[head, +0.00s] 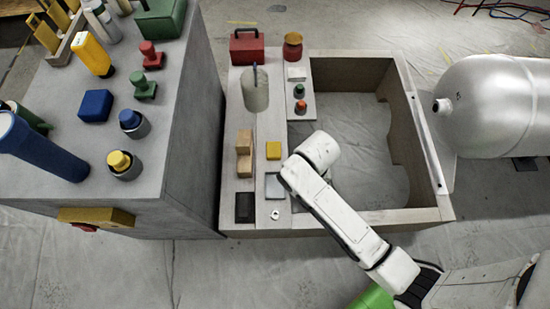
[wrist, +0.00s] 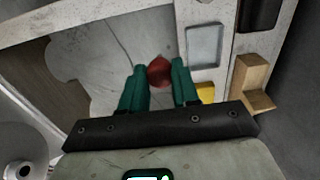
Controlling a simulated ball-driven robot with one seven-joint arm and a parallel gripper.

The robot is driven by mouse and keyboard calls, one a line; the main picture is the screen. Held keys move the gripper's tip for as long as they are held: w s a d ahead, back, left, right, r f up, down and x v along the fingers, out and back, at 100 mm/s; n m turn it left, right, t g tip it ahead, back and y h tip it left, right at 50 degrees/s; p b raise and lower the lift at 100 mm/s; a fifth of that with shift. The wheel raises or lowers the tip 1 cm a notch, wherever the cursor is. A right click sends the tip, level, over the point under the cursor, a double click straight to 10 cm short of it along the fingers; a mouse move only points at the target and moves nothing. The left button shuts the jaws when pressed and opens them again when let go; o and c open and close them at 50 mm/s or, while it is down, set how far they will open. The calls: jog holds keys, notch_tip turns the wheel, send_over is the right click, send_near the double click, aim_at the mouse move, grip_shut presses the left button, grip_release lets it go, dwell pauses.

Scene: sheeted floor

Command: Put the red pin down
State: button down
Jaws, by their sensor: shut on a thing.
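The red pin (wrist: 160,73) shows between the two green fingers of my gripper (wrist: 158,67) in the wrist view. The fingers are shut on it, and only its rounded red top shows. Behind it is the sheeted floor inside the wooden frame (wrist: 215,16), close to the frame's board with the blocks. I cannot tell its height above the floor. In the head view my white arm reaches over the frame (head: 425,170) and hides the gripper and the held pin.
On the board stand a yellow block (head: 273,150), tan blocks (head: 244,155), a grey plate (head: 273,186) and a black block (head: 244,207). An orange-red peg (head: 300,106) and a green peg (head: 299,90) stand farther back. A silver tank (head: 500,105) lies right.

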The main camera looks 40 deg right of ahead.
jog(key=w+a+f+b, duration=0.1)
jog(key=w+f, duration=0.1)
jog(key=w, duration=0.1)
jog(key=w+a+f+b, duration=0.1)
jog(key=w+f+b, duration=0.1)
jog(key=w+f, duration=0.1)
jog(key=w+a+f+b, duration=0.1)
jog(key=w+a+f, duration=0.1)
jog(key=w+f, duration=0.1)
jog(key=shift+w+a+f+b, duration=0.1)
jog(key=shift+f+b, duration=0.1)
jog(key=shift+b, duration=0.15)
jog(key=shift+f+b, duration=0.6)
jog(key=shift+f, duration=0.9)
jog(key=shift+f, duration=0.1)
jog(key=c, duration=0.8)
grip_release()
